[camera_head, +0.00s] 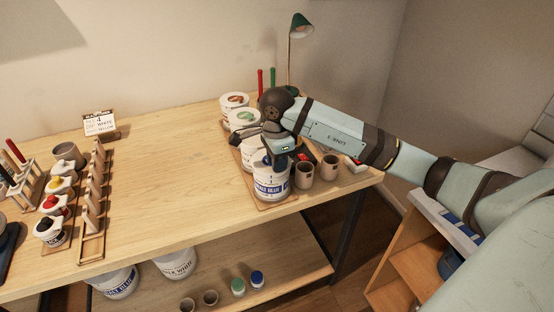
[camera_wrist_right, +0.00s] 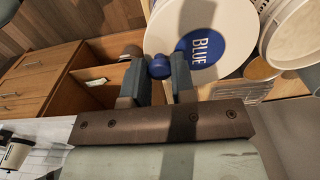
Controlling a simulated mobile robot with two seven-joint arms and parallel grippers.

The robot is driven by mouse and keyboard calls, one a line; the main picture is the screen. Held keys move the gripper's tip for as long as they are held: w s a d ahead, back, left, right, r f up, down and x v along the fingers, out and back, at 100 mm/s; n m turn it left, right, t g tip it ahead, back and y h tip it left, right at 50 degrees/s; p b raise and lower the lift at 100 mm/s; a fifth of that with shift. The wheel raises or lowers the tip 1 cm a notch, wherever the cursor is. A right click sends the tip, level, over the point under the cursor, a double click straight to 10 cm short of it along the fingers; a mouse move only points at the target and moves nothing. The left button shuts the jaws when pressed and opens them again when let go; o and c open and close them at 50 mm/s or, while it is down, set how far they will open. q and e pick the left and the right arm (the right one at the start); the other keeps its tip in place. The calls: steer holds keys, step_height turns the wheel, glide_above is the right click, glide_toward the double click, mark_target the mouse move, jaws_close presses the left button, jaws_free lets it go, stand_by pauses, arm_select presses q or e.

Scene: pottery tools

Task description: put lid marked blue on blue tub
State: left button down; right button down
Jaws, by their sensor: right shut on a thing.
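The white lid (camera_wrist_right: 170,30) with a round blue patch marked BLUE (camera_wrist_right: 203,52) fills the top of the right wrist view. My right gripper (camera_wrist_right: 159,75) is shut on the lid's blue knob (camera_wrist_right: 158,66). In the head view my right gripper (camera_head: 279,158) points down over the blue tub (camera_head: 270,186), a white tub with a blue label at the front of the right-hand group. The gripper hides much of the lid and the tub's top there, and I cannot tell whether the lid touches the rim. My left gripper is not in view.
Two brown cups (camera_head: 304,174) stand close to the right of the blue tub. Other white tubs (camera_head: 243,119) stand behind it, and a green lamp (camera_head: 300,27) at the back. Racks and small pots (camera_head: 48,231) are at the left. The middle of the table (camera_head: 165,165) is clear.

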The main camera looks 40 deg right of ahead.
steer(key=shift+f, duration=0.2)
steer(key=c, duration=1)
jaws_free()
steer(key=shift+r, duration=0.1)
steer(key=shift+o, duration=0.2)
steer(key=shift+r, duration=0.1)
